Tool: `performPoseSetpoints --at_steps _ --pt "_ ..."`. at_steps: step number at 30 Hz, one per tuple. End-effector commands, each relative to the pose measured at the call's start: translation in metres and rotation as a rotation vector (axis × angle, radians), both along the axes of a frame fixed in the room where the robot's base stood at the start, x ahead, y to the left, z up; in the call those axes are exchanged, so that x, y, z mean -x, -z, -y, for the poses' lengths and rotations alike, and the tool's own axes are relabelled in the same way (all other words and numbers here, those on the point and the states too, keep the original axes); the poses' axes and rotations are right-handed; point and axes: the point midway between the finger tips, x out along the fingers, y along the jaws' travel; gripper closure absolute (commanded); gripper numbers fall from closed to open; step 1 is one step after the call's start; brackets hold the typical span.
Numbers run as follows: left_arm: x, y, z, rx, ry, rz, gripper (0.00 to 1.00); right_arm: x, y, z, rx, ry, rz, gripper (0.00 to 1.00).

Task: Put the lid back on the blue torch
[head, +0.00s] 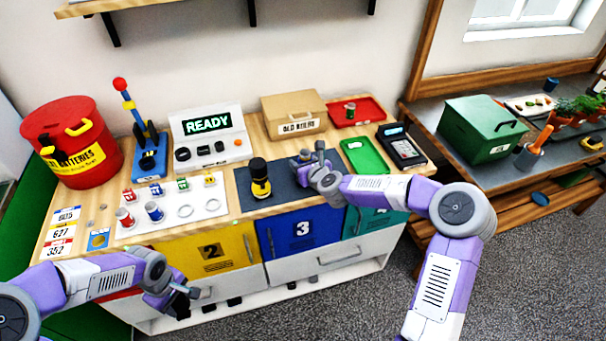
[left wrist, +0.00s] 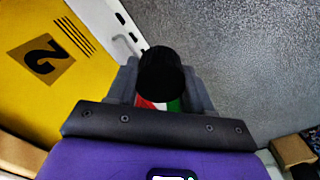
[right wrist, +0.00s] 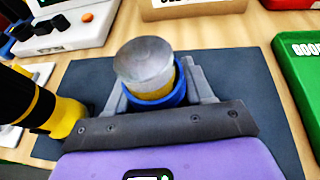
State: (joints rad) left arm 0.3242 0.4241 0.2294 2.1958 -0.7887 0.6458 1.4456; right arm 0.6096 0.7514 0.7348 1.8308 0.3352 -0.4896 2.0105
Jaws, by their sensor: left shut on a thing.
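My right gripper (head: 314,168) is at the dark mat, its fingers on both sides of a blue torch body (right wrist: 181,94). A pale grey round piece (right wrist: 144,62) tops it, with a yellow band between grey and blue. I cannot tell whether this grey piece is the lid, or whether the fingers press on the torch. My left gripper (head: 184,294) is low in front of the cabinet, off the tabletop. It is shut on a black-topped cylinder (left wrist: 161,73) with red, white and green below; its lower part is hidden.
A yellow torch with a black top (head: 260,180) stands left of the right gripper on the dark mat (head: 232,192). A white tray (head: 208,203) holds batteries. A green tray (head: 366,157), a red tray (head: 370,110) and a box (head: 293,113) are behind and right.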

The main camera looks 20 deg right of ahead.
Motion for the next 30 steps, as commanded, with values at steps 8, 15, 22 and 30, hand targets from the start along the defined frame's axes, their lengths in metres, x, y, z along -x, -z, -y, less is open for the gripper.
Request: performPoseSetpoints --at_steps 8,15,22,30 --pt "0.0 0.0 0.0 0.0 0.0 0.0 0.77 0.0 -0.001 0.0 0.0 0.0 0.003 0.87" --pt "0.0 -0.002 0.0 0.0 0.0 0.0 0.77 0.0 -0.007 0.0 0.002 0.0 0.004 0.87" --pt "0.0 -0.003 0.0 0.0 0.0 0.0 0.77 0.006 -0.017 0.001 0.001 0.001 0.002 0.87" --pt "0.0 0.001 0.0 0.0 0.0 0.0 0.77 0.046 -0.015 0.01 0.003 0.002 0.0 0.87"
